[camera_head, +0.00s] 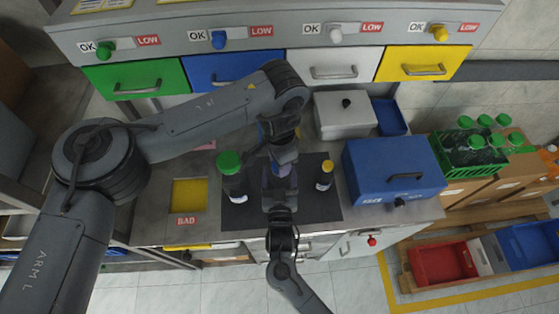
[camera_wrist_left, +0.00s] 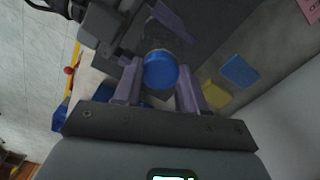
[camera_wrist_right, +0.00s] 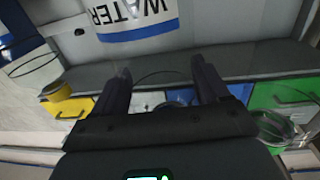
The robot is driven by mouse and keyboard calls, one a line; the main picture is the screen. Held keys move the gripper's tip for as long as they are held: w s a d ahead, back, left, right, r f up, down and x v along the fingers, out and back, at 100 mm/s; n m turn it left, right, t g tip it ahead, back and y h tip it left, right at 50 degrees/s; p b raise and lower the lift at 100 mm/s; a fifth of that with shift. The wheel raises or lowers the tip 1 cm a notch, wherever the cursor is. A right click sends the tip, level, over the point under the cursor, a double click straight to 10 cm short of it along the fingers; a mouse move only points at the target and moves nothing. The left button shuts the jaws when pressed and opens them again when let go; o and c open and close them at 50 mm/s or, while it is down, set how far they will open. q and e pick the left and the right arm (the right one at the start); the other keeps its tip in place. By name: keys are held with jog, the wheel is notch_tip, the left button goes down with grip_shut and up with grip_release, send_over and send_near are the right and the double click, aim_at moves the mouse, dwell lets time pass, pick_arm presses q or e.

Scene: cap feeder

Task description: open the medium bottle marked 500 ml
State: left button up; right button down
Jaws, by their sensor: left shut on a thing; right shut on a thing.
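The medium bottle stands between my grippers in the middle of the dark mat (camera_head: 310,207) and is mostly hidden in the head view. Its blue cap (camera_wrist_left: 161,70) lies between the fingers of my left gripper (camera_head: 282,165), which is shut on it from above. My right gripper (camera_head: 279,194) comes from the near side and is shut on the clear bottle body. The right wrist view shows the bottle's "WATER" label (camera_wrist_right: 135,18) with a blue band. The 500 ml mark is not readable.
A green-capped bottle (camera_head: 231,176) stands left on the mat, a small yellow-capped bottle (camera_head: 325,175) right. A blue box (camera_head: 385,165) is farther right, a grey lidded box (camera_head: 343,118) behind. The yellow BAD opening (camera_head: 189,194) is left. Coloured drawers line the back.

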pick_arm(q)
jog(key=shift+r, duration=0.25)
dwell(0.6)
jog(key=shift+r, duration=0.8)
jog(key=shift+r, duration=0.1)
jog(key=shift+r, duration=1.95)
pick_arm(e)
grip_release()
